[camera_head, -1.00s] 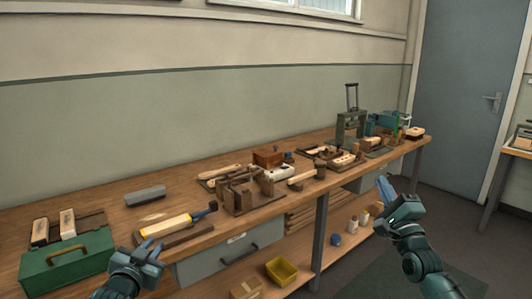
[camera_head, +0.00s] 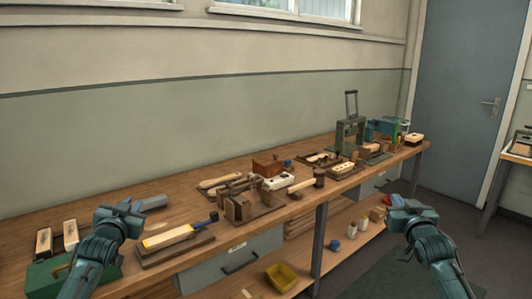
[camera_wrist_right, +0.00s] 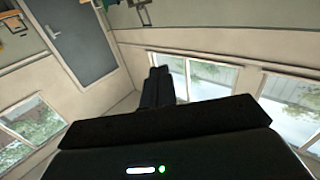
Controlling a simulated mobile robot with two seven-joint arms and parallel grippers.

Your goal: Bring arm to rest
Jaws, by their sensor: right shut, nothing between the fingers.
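My right gripper (camera_head: 398,203) is raised in front of the bench, above the floor, and touches nothing. In the right wrist view its two dark fingers (camera_wrist_right: 158,84) are together with nothing between them. My left gripper (camera_head: 122,208) is held up at the left part of the bench, in front of the green toolbox and light blocks in the picture. Its fingers point away from the head camera, so its opening is hidden. No object shows in it.
The long wooden workbench (camera_head: 190,206) carries a green toolbox (camera_head: 40,274), a brush-like block with a blue handle (camera_head: 175,236), wooden fixtures (camera_head: 250,203) and a press (camera_head: 350,132). A yellow bin (camera_head: 282,276) sits on the lower shelf. The floor by my right gripper is clear.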

